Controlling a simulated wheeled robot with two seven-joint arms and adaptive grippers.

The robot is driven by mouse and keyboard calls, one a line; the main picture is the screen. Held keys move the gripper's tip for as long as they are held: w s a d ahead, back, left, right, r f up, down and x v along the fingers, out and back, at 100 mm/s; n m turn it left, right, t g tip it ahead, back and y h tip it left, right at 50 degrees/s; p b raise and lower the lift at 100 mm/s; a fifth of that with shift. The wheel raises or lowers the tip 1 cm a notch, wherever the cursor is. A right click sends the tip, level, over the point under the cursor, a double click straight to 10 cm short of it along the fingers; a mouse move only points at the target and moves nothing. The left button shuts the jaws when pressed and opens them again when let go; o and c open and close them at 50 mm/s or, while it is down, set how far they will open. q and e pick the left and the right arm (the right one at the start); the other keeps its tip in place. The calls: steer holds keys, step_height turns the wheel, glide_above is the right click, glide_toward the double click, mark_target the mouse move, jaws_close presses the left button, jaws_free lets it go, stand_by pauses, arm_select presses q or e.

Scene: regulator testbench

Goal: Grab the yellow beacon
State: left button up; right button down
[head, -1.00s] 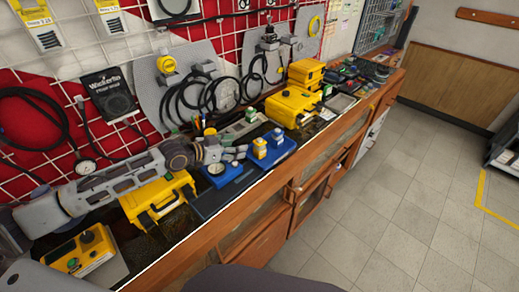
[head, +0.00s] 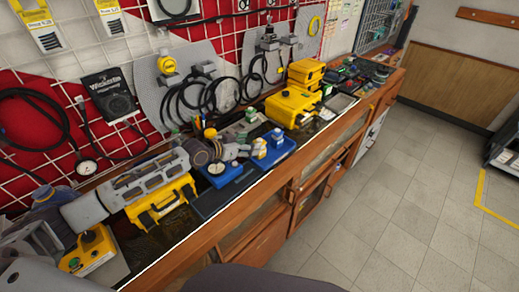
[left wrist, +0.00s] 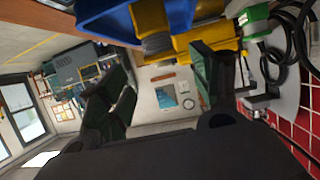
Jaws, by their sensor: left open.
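Two small yellow-and-white upright items stand in a blue tray (head: 283,154) on the bench in the head view: a nearer one (head: 259,147) and a farther one (head: 277,137). Either could be the yellow beacon; I cannot tell which. My left gripper (head: 242,151) is just left of the nearer item. In the left wrist view my left gripper (left wrist: 160,88) has its two dark fingers spread with nothing held between them. Yellow shapes (left wrist: 155,30) and a blue tray edge (left wrist: 100,20) show above the fingers there. My right gripper is not seen.
A yellow case (head: 160,203) lies below my left forearm. A blue block with a round gauge (head: 217,169) is beside my wrist. Larger yellow cases (head: 292,106) stand farther right along the bench. Cables and tools hang on the wall grid behind.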

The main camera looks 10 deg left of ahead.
mark_target(259, 141)
arm_select(q)
steer(key=shift+x, duration=0.75)
steer(key=shift+w+d, duration=0.1)
steer(key=shift+p+x, duration=0.45)
steer(key=shift+x, duration=2.05)
steer(key=shift+f, duration=0.1)
steer(key=shift+c, duration=0.5)
steer(key=c, duration=1.1)
steer(key=shift+r+b, duration=0.35)
steer(key=shift+r, duration=4.7)
